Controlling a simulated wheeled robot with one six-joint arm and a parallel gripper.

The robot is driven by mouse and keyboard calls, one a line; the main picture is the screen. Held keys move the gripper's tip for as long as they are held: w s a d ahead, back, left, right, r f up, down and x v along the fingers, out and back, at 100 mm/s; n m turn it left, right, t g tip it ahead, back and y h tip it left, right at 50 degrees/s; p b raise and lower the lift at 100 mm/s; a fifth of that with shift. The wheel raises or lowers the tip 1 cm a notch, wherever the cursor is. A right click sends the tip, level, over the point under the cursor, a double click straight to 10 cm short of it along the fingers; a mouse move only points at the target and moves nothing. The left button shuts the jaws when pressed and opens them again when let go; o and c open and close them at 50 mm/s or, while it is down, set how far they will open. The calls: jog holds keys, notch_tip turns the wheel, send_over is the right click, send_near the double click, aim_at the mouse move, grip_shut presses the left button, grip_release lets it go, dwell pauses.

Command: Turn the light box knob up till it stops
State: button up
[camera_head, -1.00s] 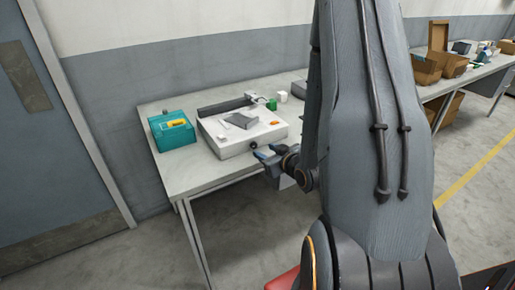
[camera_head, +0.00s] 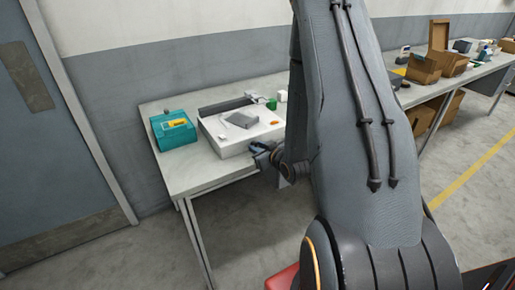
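The light box (camera_head: 234,149) is a white, low box on the table, with a dark bar along its back and a grey flat item (camera_head: 241,120) on top. My gripper (camera_head: 259,150) is at the box's front face, towards its right part. The knob is hidden, with my gripper in front of where a dark round knob showed earlier. I cannot tell whether the fingers touch it or how far apart they are. My arm covers the area to the right of the box.
A teal box (camera_head: 174,137) with a yellow item on it stands left of the light box. A green block (camera_head: 271,104), a white block (camera_head: 282,96) and an orange item (camera_head: 276,122) are near the box's right side. Bare table (camera_head: 193,181) lies in front.

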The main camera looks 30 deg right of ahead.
jog(key=shift+a, duration=0.15)
grip_shut()
jog(key=shift+d, duration=0.2)
jog(key=shift+d+m+y+p, duration=0.2)
jog(key=shift+m+y+p, duration=0.15)
jog(key=shift+m+y, duration=0.65)
jog(key=m+y, duration=0.2)
jog(key=m, duration=0.2)
jog(key=shift+d+f+p, duration=0.1)
jog(key=shift+d+p, duration=0.05)
jog(key=shift+p, duration=0.15)
jog(key=o, duration=0.9)
grip_release()
